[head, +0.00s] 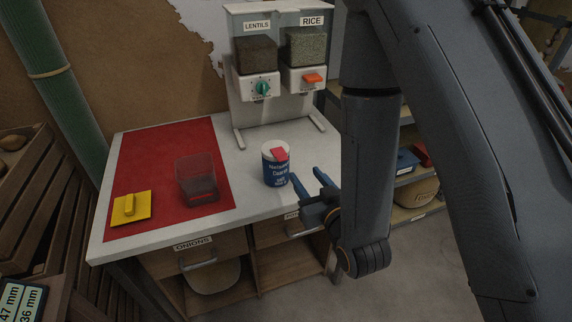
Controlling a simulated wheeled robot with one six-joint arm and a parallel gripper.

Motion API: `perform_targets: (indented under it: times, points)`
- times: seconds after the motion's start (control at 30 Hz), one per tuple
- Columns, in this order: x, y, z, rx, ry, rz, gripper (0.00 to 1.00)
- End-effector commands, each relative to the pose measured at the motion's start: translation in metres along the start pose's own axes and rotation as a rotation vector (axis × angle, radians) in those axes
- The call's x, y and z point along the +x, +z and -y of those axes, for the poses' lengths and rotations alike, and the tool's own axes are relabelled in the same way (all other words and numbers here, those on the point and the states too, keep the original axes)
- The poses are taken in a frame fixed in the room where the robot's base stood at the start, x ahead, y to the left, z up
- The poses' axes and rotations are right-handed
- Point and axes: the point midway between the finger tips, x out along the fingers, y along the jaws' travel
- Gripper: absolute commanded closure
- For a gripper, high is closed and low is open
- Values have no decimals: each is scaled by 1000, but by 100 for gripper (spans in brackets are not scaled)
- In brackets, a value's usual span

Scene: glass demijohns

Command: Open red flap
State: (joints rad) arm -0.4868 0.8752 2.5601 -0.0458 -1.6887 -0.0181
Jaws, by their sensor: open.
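The red flap (280,154) lies on the top of a blue and white can (276,168), which stands upright on the white tabletop. The flap looks flat against the can's top. My gripper (307,180) is open and empty, just right of the can at about its height. Its two fingers point toward the can and seem apart from it. The view does not show the exact gap.
A dispenser labelled LENTILS and RICE (279,75) stands behind the can. To the left, a red mat (150,165) bears a clear container (196,180) and a yellow block with a handle (130,207). Drawers and shelves are below the tabletop (235,160).

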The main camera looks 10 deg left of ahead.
Motion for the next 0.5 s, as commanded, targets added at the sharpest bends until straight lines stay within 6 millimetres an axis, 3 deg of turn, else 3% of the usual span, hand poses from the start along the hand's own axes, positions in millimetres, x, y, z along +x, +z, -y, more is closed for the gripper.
perform_targets:
  times: [0.2,0.37,0.5]
  points:
    - [-15,-6,29,-2,-57,-146,58]
    - [-15,-9,33,-1,-66,-177,58]
    - [-4,-11,33,-2,-66,-181,58]
